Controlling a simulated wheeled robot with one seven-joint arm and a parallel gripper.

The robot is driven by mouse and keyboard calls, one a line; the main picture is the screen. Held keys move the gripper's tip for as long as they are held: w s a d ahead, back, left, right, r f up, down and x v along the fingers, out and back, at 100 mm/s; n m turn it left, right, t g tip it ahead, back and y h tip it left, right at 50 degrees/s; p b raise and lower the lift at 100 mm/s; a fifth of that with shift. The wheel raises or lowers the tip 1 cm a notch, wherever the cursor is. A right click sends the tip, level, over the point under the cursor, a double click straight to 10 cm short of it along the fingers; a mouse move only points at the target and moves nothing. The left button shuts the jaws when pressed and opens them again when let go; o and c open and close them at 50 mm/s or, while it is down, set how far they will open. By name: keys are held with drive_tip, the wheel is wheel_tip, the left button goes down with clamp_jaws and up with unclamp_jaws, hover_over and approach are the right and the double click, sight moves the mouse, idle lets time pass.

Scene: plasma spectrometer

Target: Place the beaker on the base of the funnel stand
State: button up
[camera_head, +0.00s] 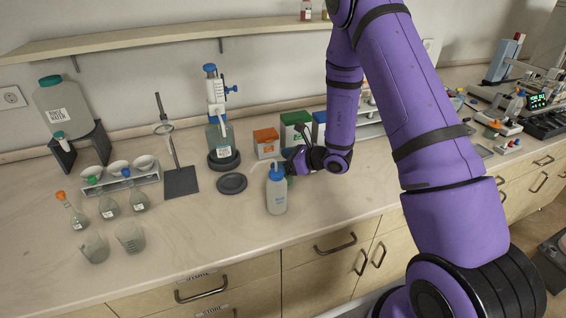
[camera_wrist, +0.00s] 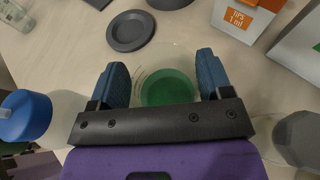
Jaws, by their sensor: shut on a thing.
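Two clear glass beakers, one (camera_head: 95,248) and another (camera_head: 130,238), stand at the front left of the bench. The funnel stand (camera_head: 174,147) is behind them, with a ring on a rod; its dark flat base (camera_head: 181,182) is bare. My gripper (camera_head: 292,163) is far to the right of both, behind the blue-capped wash bottle (camera_head: 277,193). In the wrist view my gripper (camera_wrist: 167,85) is shut on a green round-topped thing (camera_wrist: 168,88), seen from above with a clear rim around it. The wash bottle hides most of it in the head view.
A dark round dish (camera_head: 232,184) and a dispenser bottle (camera_head: 219,140) stand between my gripper and the stand. Several flasks (camera_head: 107,208) stand near the beakers. Orange (camera_head: 266,143) and green (camera_head: 296,130) boxes are behind my gripper. The front right bench is clear.

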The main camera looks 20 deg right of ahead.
drive_tip(key=shift+f, duration=0.3)
drive_tip(key=o, duration=1.5)
drive_tip(key=shift+f, duration=0.15)
